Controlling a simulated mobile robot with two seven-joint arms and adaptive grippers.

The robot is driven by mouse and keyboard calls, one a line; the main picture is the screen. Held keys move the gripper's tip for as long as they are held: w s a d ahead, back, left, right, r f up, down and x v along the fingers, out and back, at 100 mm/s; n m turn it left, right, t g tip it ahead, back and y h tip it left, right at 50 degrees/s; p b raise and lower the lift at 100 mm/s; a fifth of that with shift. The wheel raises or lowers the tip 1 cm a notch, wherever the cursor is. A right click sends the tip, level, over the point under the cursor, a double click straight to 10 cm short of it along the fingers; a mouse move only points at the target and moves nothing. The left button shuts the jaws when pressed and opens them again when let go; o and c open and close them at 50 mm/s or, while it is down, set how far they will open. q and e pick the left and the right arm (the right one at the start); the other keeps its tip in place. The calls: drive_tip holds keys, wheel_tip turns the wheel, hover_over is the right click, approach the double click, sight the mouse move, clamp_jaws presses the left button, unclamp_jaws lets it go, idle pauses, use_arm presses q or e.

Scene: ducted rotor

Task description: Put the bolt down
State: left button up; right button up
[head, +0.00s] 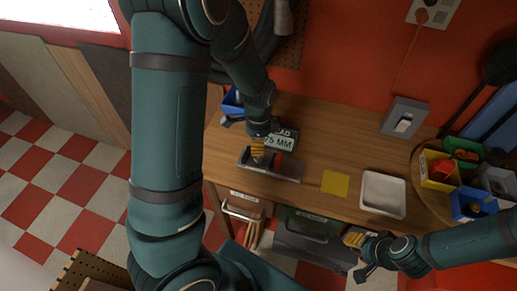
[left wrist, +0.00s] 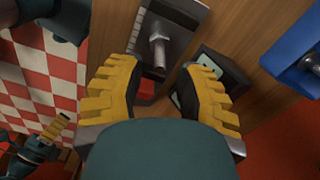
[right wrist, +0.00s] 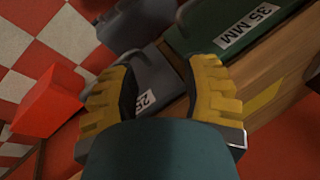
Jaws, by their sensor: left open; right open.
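The silver bolt (left wrist: 158,46) is on the dark grey fixture (left wrist: 182,12) in the left wrist view; I cannot tell whether it stands or lies. My left gripper (left wrist: 158,92) is open, its yellow fingers apart and not touching the bolt. In the head view the left gripper (head: 258,150) is over the fixture (head: 288,171) on the workbench and hides the bolt. My right gripper (head: 358,256) is open and empty off the bench's front edge; it also shows in the right wrist view (right wrist: 162,85).
A blue bin (left wrist: 296,50) holds a metal part. A yellow square (head: 335,184) and a white tray (head: 383,194) lie to the right. Labelled bins, including a green 35 MM one (right wrist: 215,20), are below the bench edge.

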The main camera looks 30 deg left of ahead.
use_arm(q)
wheel_tip(320, 180, up, 7)
drive_tip(key=shift+r+p, duration=0.2)
drive_tip(key=shift+p, duration=0.15)
use_arm(e)
drive_tip(key=shift+r, duration=0.45)
use_arm(q)
drive_tip(key=shift+s+f, duration=0.1)
